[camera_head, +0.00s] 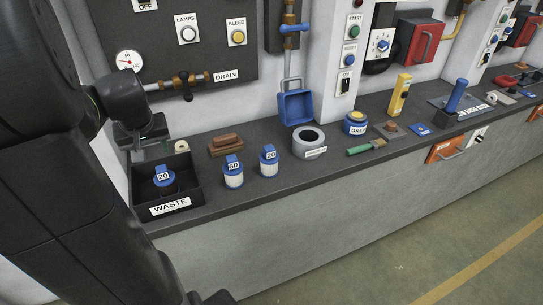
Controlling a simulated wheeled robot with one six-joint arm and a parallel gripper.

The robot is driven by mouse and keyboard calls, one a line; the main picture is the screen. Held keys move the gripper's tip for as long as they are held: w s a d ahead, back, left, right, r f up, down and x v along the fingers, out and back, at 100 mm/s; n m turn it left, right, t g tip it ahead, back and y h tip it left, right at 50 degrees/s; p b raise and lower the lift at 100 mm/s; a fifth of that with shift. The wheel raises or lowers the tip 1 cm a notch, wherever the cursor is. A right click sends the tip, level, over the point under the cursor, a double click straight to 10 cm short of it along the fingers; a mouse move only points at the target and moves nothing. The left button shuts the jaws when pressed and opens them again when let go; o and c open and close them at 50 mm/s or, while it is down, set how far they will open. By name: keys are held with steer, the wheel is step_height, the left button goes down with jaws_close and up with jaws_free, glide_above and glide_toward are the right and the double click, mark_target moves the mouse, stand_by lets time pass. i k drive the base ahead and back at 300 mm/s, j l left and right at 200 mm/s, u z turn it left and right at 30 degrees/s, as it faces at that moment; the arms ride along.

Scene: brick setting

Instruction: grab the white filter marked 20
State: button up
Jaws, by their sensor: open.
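The white filter marked 20 (269,168) stands upright on the dark counter, with a blue cap and a white body. Close to its left stands a similar white filter marked 60 (233,178). Another blue-capped filter marked 20 (165,184) has a dark body and sits inside the black WASTE box (170,209). My gripper (150,138) is at the left, behind the WASTE box, well left of the white filters. It is open with nothing seen in it; its fingers are small and partly hidden.
A brown block (226,145) lies behind the filters. A grey ring (309,142) stands to their right, below a blue scoop-like holder (296,108). A drain valve (186,83) juts from the wall panel. The counter front before the white filters is clear.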

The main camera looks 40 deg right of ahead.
mark_target(269, 158)
steer(key=i+l+z, duration=0.1)
steer(key=z, duration=0.25)
steer(key=i+z, duration=0.1)
steer(key=z, duration=0.25)
